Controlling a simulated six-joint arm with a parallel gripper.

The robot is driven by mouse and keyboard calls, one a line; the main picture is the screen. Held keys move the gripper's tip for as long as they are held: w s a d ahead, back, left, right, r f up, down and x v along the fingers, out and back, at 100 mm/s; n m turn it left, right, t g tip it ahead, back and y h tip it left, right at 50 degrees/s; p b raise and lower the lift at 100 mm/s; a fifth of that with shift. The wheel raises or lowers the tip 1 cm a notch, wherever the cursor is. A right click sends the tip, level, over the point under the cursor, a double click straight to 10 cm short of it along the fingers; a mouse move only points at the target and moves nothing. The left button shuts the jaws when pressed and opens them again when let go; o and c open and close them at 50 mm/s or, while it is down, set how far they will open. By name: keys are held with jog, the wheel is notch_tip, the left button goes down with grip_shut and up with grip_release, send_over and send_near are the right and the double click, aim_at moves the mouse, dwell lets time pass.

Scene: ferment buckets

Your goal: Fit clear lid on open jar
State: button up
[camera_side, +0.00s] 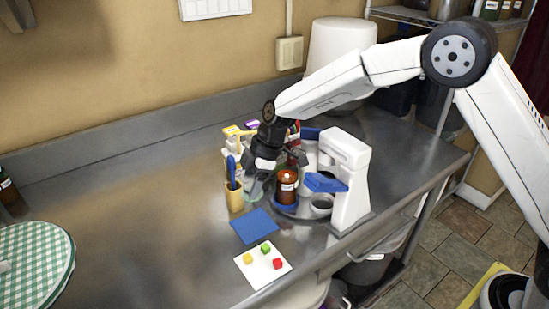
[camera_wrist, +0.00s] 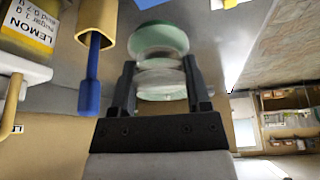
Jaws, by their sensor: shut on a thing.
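My gripper (camera_wrist: 162,84) is shut on a clear, round, pale glass piece, which looks like the clear lid (camera_wrist: 160,68). Its fingers press on both sides of it. A wider green-tinted glass round (camera_wrist: 158,40) shows just beyond the fingers and looks like the open jar. Lid and jar overlap in the wrist view, so I cannot tell whether they touch. In the side view my gripper (camera_side: 262,172) is low over the counter, above a small pale-green glass shape (camera_side: 253,193), beside the yellow cup. The lid is hard to make out there.
A yellow cup (camera_side: 234,197) with a blue-handled tool stands close on the left. An amber jar (camera_side: 287,187) and a white machine (camera_side: 350,180) stand on the right. A blue mat (camera_side: 254,227) and a white card (camera_side: 249,271) with coloured cubes lie in front.

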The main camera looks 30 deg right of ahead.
notch_tip(320, 180, up, 13)
jog(key=w+d+n+g, duration=0.1)
jog(key=w+d+n, duration=0.15)
jog(key=d, duration=0.95)
jog(key=shift+n, duration=0.25)
jog(key=shift+s+a+f, duration=0.1)
jog(key=shift+s+f, duration=0.05)
jog(key=shift+f, duration=0.7)
jog(key=shift+s+a+f, duration=0.1)
jog(key=shift+s+f, duration=0.05)
jog(key=shift+f, duration=0.7)
jog(key=shift+s+a+f, duration=0.1)
jog(key=shift+s+f, duration=0.05)
jog(key=shift+f, duration=0.7)
jog(key=shift+f, duration=0.1)
jog(key=shift+f, duration=2.5)
jog(key=shift+f, duration=0.65)
jog(key=shift+s+d+f, duration=0.1)
jog(key=shift+d+f, duration=0.1)
jog(key=shift+f, duration=0.2)
